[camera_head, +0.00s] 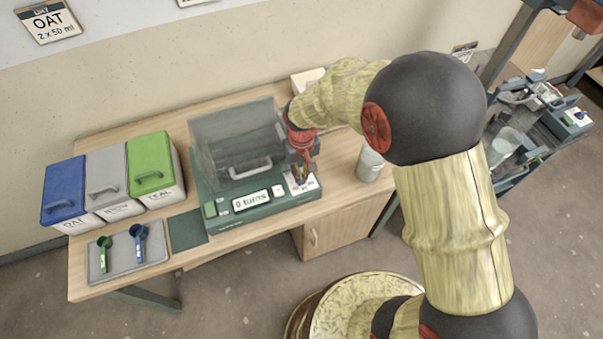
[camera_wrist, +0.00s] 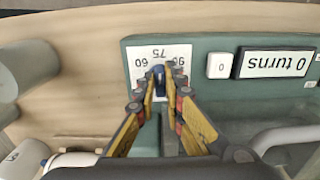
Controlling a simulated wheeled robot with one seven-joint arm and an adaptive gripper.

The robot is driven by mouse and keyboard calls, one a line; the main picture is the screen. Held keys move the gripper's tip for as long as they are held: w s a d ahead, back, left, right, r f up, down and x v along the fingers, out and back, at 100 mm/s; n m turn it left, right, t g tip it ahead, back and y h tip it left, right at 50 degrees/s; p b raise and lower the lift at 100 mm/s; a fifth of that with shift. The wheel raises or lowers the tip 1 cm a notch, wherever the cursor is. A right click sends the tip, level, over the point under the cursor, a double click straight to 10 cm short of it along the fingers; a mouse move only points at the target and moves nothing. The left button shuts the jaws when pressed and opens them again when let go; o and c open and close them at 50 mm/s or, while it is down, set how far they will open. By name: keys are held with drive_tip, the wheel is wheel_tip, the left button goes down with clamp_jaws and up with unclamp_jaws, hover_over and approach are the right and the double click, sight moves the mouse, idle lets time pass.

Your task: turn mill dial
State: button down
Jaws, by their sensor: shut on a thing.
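The mill (camera_head: 262,205) is a green machine with a clear hood, standing on the table. Its dial (camera_wrist: 158,78) is a small dark blue knob on a white scale plate (camera_wrist: 140,56) with the numbers 60, 75 and 90, upside down in the wrist view. My gripper (camera_wrist: 160,88) is shut on the dial, one fingertip on each side of it. In the head view my gripper (camera_head: 300,172) comes down over the mill's front right corner and hides the dial. The display (camera_wrist: 278,63) reads "0 turns".
Blue (camera_head: 65,190), grey (camera_head: 108,178) and green (camera_head: 152,165) lidded bins stand on the left. A grey tray (camera_head: 150,262) with green and blue scoops lies in front of them. A grey bucket (camera_head: 370,165) stands right of the mill. A white button (camera_wrist: 222,65) sits beside the dial.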

drive_tip(key=n+p, duration=0.2)
drive_tip(key=n, duration=0.2)
drive_tip(key=shift+d+r+n, duration=0.1)
drive_tip(key=shift+d+n, duration=0.05)
drive_tip(key=shift+n, duration=0.25)
drive_tip(key=n+p, duration=0.1)
drive_tip(key=n, duration=0.1)
drive_tip(key=n+p, duration=0.1)
drive_tip(key=n, duration=0.2)
drive_tip(key=shift+w+d, duration=0.1)
drive_tip(key=shift+w, duration=0.1)
idle(0.4)
drive_tip(key=c, duration=1.9)
unclamp_jaws()
wheel_tip(320, 180, up, 12)
drive_tip(key=shift+f, duration=0.1)
